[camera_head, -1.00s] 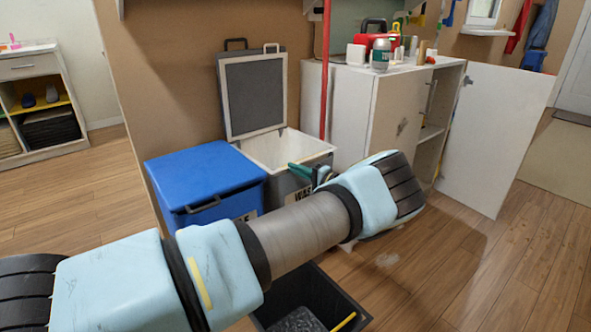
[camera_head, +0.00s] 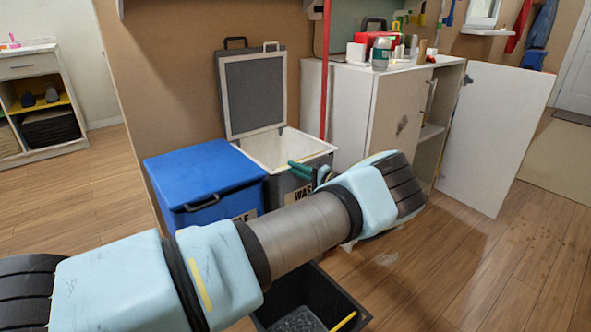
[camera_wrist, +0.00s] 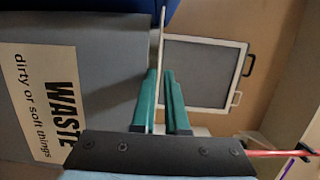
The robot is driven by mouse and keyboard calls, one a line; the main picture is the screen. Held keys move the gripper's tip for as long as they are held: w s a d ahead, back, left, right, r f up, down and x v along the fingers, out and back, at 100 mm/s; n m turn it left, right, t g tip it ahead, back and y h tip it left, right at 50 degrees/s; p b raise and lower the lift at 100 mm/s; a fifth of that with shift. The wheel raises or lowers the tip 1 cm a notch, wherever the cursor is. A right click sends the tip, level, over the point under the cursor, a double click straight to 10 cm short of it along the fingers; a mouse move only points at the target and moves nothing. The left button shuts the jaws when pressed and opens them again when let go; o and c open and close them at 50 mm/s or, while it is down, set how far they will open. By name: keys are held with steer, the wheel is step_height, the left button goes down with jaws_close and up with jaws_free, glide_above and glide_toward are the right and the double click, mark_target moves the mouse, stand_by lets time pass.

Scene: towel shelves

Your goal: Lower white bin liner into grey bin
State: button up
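The grey bin (camera_head: 283,190) stands against the brown panel with its lid (camera_head: 256,93) raised. Its front carries a WASTE label, large at the left of the wrist view (camera_wrist: 45,100). The white bin liner (camera_head: 272,150) is at the bin's mouth, its pale inside and rim showing. In the wrist view the liner's edge (camera_wrist: 161,40) is a thin white strip running down between my green fingers. My gripper (camera_wrist: 160,85) is closed in on this edge, one finger on each side. In the head view my gripper (camera_head: 297,167) is at the front right rim, partly hidden by my wrist. How deep the liner sits is hidden.
A blue lidded bin (camera_head: 203,172) stands close on the left. A red pole (camera_head: 326,75) and a white cabinet (camera_head: 345,110) with an open door (camera_head: 493,135) are on the right. A black open crate (camera_head: 335,290) lies on the floor below my arm. Floor at the right is clear.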

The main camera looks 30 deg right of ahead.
steer(key=shift+o, duration=0.3)
steer(key=shift+w+a, duration=0.45)
steer(key=shift+w, duration=0.05)
steer(key=v, duration=1.2)
steer(key=shift+d, duration=0.25)
